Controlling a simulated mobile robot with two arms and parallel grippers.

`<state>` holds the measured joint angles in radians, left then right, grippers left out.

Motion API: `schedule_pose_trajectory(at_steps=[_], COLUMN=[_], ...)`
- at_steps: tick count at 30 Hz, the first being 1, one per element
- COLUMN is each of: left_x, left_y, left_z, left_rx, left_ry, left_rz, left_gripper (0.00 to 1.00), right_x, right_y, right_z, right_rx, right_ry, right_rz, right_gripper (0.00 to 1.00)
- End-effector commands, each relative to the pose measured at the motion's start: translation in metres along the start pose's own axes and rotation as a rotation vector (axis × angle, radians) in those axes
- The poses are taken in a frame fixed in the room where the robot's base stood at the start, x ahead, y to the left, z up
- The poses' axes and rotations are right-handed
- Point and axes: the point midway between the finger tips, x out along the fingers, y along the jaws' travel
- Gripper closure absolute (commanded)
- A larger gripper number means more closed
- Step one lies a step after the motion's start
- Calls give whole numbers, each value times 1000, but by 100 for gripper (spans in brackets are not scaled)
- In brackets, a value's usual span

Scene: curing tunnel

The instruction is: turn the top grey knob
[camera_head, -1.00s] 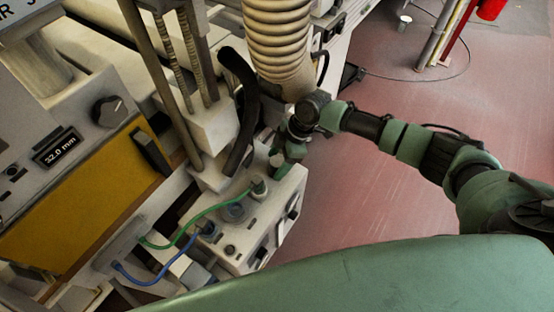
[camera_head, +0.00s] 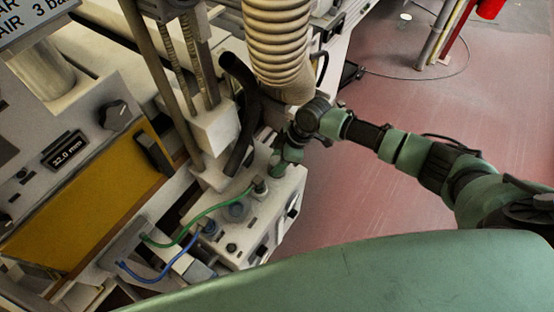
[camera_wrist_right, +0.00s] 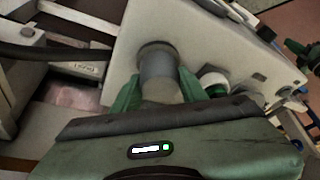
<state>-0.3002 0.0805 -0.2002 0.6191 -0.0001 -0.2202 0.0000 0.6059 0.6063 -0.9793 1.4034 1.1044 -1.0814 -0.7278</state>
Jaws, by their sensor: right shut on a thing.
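The grey knob (camera_wrist_right: 157,66) is a short, round cylinder standing out from the pale control box (camera_wrist_right: 200,30) in the right wrist view. My right gripper (camera_wrist_right: 158,90) is shut on it, with one green finger on each side. In the head view the box (camera_head: 268,228) stands below the big ribbed hose. My right gripper (camera_head: 276,166) is at the box's far end there and hides the held knob.
A fitting with a green hose (camera_head: 210,210) sits close to my right gripper. A blue hose (camera_head: 150,278) runs nearby. A ribbed duct (camera_head: 278,40) and a bent black pipe (camera_head: 243,110) stand close behind.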

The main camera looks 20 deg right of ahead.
Motion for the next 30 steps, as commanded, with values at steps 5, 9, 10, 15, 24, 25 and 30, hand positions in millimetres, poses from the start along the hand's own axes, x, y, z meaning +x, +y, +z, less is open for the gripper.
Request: schedule_pose_trajectory(at_steps=[5,9,10,15,24,25,30], left_x=[0,0,0,1,12,13,17], left_y=[0,0,0,0,1,1,1], left_z=[0,0,0,0,0,0,1], left_rx=[0,0,0,0,0,0,-1], left_ry=[0,1,1,1,2,2,2], left_rz=[0,0,0,0,1,1,1], left_gripper=[100,100,100,100,100,100,100], right_x=[-1,0,0,-4,-49,-54,-73], right_y=[0,0,0,1,1,1,1], right_z=[-1,-1,-1,0,1,1,0], right_rx=[0,-1,-1,-1,-3,-3,-1], right_ry=[2,1,1,2,2,1,1], right_rz=[0,0,0,1,3,3,1], right_gripper=[36,36,36,36,36,36,36])
